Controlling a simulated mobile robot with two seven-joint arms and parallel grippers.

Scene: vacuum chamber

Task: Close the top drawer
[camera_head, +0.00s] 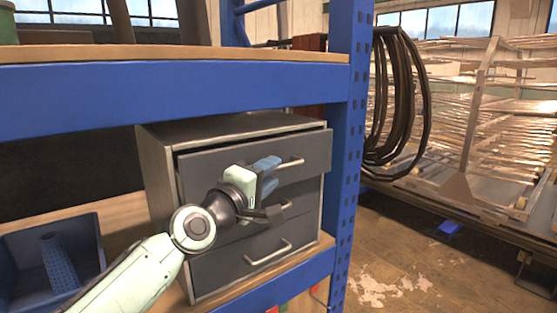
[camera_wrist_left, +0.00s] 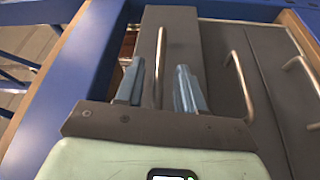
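A dark grey cabinet (camera_head: 160,175) with three drawers stands on the shelf. Its top drawer (camera_head: 220,160) sticks out a little from the cabinet and from the drawers below. The top drawer's bar handle (camera_head: 291,163) is on its front; it also shows in the left wrist view (camera_wrist_left: 161,60). My left gripper (camera_head: 268,174) is in front of the top drawer, close to the handle. In the left wrist view its two blue fingers (camera_wrist_left: 158,84) are apart, with the handle appearing between them and a gap on each side. My right gripper is in neither view.
The middle and bottom drawers look shut; the bottom handle (camera_head: 268,253) juts out. A blue bin (camera_head: 88,235) stands left of the cabinet. A blue shelf beam (camera_head: 180,95) runs above and a blue post (camera_head: 346,150) stands at right. Floor beyond is partly open.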

